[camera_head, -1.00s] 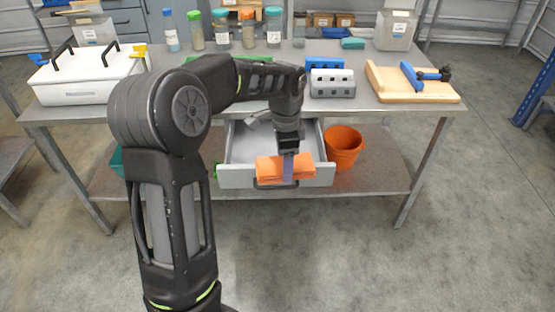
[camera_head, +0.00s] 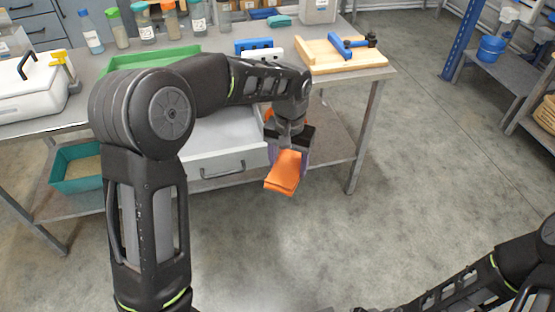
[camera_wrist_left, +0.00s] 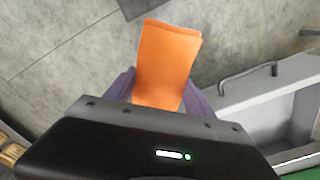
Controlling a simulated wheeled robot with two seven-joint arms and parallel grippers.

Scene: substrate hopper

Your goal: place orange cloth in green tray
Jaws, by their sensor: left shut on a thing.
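The orange cloth (camera_head: 284,172) is folded and hangs from my left gripper (camera_head: 289,150), in front of the open drawer's right end. In the left wrist view the cloth (camera_wrist_left: 166,62) sits between the two purple fingers, which are shut on it. The green tray (camera_head: 155,58) lies on the tabletop behind my left arm, which hides part of it. A green strip shows at the lower right of the left wrist view. My right arm shows at the lower right of the head view, but its gripper is out of the picture.
The drawer (camera_head: 222,170) stands open below the tabletop. A teal bin (camera_head: 72,178) sits on the lower shelf. On the table are a white box (camera_head: 30,95), several jars, a blue rack (camera_head: 253,46) and a wooden board (camera_head: 345,55). The floor at right is clear.

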